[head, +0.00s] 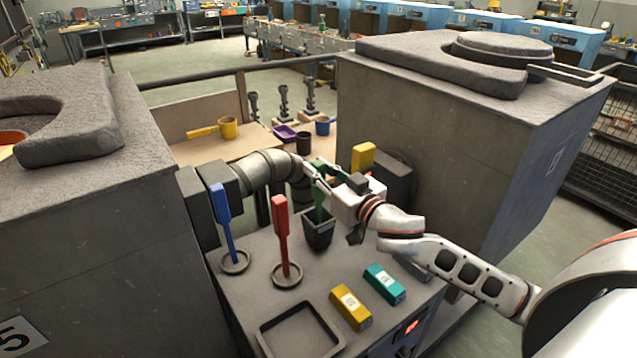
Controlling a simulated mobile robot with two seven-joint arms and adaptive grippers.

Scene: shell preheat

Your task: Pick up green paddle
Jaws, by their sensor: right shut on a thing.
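The green paddle (319,207) stands near upright with its lower end in a dark square cup (319,234) on the grey work stand (250,290). My right gripper (322,178) comes in from the right and is shut on the paddle's upper part. The gripper hides much of that part, and the cup hides the lower end. I cannot tell whether the paddle touches the cup's bottom. My left gripper is not in view.
A blue paddle (221,210) and a red paddle (282,235) stand in round holders left of the cup. Yellow (351,307) and teal (384,284) blocks lie in front, near an empty square tray (270,345). Large grey furnaces (440,140) flank the stand. A curved pipe (265,170) runs behind.

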